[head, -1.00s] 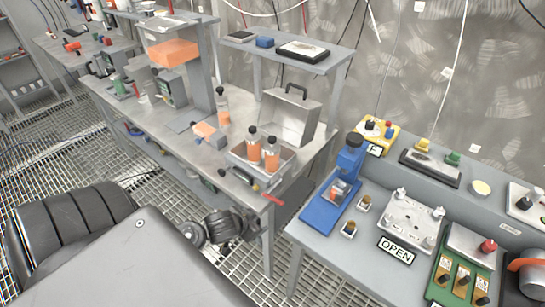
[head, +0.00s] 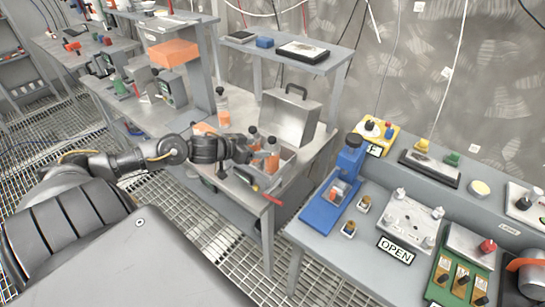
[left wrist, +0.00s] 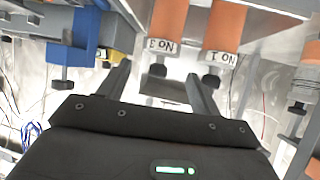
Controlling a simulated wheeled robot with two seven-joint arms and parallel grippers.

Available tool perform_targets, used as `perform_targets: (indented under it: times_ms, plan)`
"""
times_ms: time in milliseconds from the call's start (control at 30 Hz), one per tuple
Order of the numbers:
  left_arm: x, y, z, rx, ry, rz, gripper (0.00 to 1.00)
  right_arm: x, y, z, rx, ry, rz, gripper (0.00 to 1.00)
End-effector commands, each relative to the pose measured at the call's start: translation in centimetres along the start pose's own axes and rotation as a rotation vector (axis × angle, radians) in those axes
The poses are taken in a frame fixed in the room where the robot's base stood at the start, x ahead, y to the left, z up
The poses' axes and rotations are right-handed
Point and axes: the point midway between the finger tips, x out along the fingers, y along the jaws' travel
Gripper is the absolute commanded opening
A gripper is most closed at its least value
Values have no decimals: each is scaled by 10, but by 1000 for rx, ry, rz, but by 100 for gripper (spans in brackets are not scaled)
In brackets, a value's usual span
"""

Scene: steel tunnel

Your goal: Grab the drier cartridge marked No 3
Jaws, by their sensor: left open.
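The drier cartridge marked No 3 (head: 272,160) has an orange body and a black cap and stands upright in a grey tray (head: 287,160). Its label shows upside down in the left wrist view (left wrist: 163,45). The cartridge marked No 1 (head: 254,140) stands beside it; it also shows in the left wrist view (left wrist: 222,25). My left gripper (head: 248,150) is open and empty at the left side of these two cartridges. In the left wrist view its fingers (left wrist: 159,75) point toward No 3, whose cap shows between them. My right gripper is not in view.
Another orange cartridge (head: 223,108) stands further back on the bench, and an orange part (head: 204,128) lies near it. A metal case (head: 290,115) stands behind the tray. A blue press (head: 345,175) and an OPEN sign (head: 396,250) are on the right table.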

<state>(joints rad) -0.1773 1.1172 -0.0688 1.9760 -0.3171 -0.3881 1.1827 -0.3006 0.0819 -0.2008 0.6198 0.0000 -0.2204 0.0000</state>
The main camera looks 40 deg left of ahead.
Motion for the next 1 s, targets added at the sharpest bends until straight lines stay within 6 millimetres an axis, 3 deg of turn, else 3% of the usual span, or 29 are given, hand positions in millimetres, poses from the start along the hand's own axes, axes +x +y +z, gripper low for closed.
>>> perform_targets:
  times_ms: [400,767,1000]
  plan:
    - [47,-1,-1,-3,2,-3,64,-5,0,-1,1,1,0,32]
    - [63,-1,0,-1,0,-2,64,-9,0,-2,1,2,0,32]
    - [97,-3,1,-3,1,-1,64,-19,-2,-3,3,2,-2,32]
